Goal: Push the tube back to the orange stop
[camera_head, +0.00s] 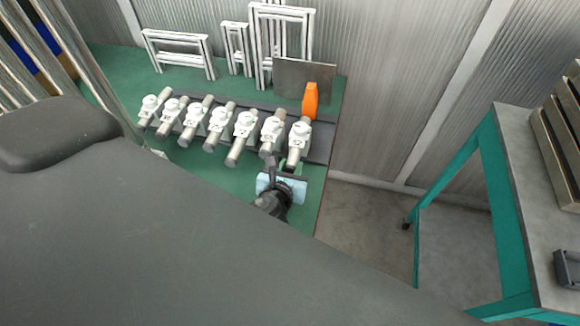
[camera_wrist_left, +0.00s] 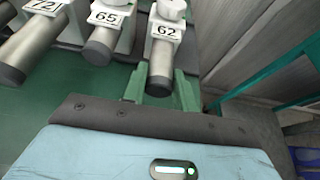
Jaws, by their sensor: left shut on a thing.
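The tube (camera_head: 293,161) is the rightmost of a row of grey tubes, held in a white fitting labelled 62 in the left wrist view. Its dark near end (camera_wrist_left: 159,86) points toward me. The orange stop (camera_head: 310,101) stands upright just behind its far end; I cannot tell whether they touch. My left gripper (camera_wrist_left: 160,84), with a light blue body and green fingers, is shut on the near end of the tube, one finger at each side. In the head view the gripper is small and partly hidden by its own wrist.
Neighbouring tubes labelled 65 (camera_wrist_left: 100,48) and 72 (camera_wrist_left: 25,55) lie close on the left. Behind the row stand white frames (camera_head: 283,45) and a grey plate (camera_head: 300,79). A corrugated wall (camera_head: 400,70) is behind. A green-legged table (camera_head: 512,150) stands right.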

